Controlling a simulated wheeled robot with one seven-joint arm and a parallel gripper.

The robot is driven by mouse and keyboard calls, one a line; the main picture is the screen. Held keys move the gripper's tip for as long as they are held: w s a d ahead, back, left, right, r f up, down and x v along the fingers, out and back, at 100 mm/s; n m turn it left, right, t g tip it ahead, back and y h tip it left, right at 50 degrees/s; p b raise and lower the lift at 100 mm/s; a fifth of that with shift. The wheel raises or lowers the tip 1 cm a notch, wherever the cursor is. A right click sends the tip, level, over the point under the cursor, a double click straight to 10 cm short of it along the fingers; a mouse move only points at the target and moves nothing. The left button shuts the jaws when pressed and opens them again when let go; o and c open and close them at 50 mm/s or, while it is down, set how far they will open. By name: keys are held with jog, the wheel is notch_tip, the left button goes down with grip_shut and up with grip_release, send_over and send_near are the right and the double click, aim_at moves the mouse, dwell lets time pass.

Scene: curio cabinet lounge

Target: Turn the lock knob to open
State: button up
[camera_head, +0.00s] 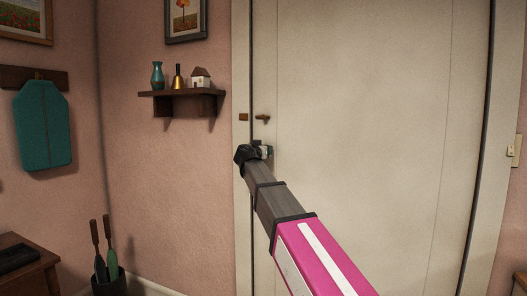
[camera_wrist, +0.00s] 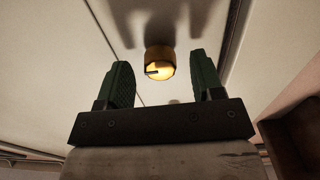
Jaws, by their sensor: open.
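A round brass lock knob (camera_wrist: 160,66) with a dark mark on its face stands out from the pale door in the wrist view. My gripper (camera_wrist: 159,70) is open, with one green finger on each side of the knob and a clear gap to both. Whether the fingertips reach to the knob's depth I cannot tell. In the head view my gripper (camera_head: 264,151) is at the left part of the door (camera_head: 350,130), just below a small brown fitting (camera_head: 262,118). I cannot tell whether that fitting is the same knob.
A wall shelf (camera_head: 182,93) left of the door holds a teal vase (camera_head: 158,76), a brass bell (camera_head: 178,79) and a small model house (camera_head: 200,78). A dark bin (camera_head: 108,284) with long-handled items stands at lower left. The door front is otherwise clear.

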jog(key=shift+w+d, duration=0.2)
jog(key=shift+w, duration=0.4)
jog(key=c, duration=0.9)
